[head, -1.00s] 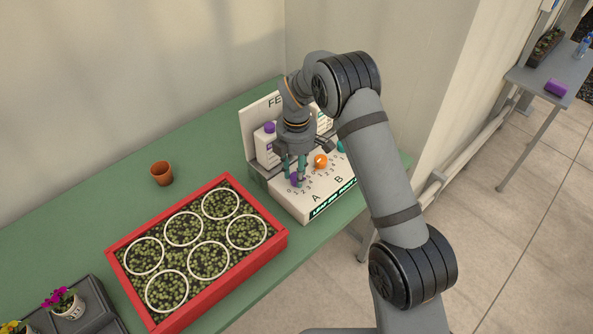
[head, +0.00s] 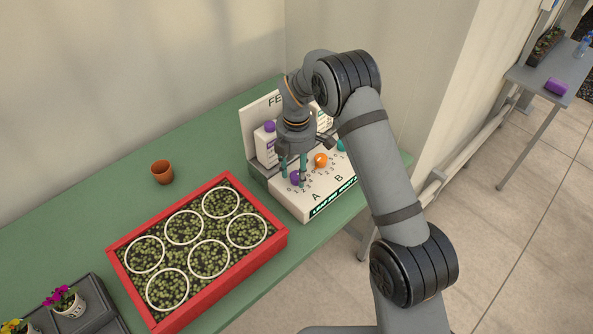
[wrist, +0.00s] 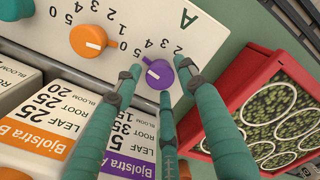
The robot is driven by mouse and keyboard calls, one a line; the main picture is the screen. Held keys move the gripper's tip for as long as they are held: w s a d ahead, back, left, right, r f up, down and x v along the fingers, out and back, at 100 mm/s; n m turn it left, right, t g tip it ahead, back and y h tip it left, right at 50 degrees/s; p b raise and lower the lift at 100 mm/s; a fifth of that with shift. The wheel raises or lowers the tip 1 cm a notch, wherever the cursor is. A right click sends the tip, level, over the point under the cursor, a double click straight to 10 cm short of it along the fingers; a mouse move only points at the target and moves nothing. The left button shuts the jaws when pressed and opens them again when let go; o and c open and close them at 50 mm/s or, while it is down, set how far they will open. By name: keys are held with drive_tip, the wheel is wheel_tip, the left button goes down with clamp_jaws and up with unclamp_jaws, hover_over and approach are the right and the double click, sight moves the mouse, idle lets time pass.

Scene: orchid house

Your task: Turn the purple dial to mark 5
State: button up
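The purple dial (wrist: 159,77) sits on the white panel in the part lettered A, with numbers in an arc around it. Its white pointer line points to the left in the wrist view, toward the high-number end; a finger crowds that end, so I cannot read the exact mark. The dial also shows in the head view (head: 295,178) below my gripper (head: 294,177). The teal fingers of my gripper (wrist: 158,68) are open and stand around the dial, with a gap on the left side. I cannot tell whether any finger touches it.
An orange dial (head: 321,160) is close beside it, with a teal dial (head: 341,145) beyond. White bottles (head: 266,148) stand behind the panel. A red tray (head: 268,250) of seedlings and a small clay pot (head: 162,172) are on the green bench (head: 95,213).

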sight(297, 175)
drive_tip(key=shift+o, duration=0.9)
wheel_tip(297, 175, up, 12)
drive_tip(key=shift+f, duration=0.1)
wheel_tip(297, 175, down, 12)
drive_tip(key=shift+m, duration=0.3)
idle(0.4)
drive_tip(key=shift+r, duration=0.2)
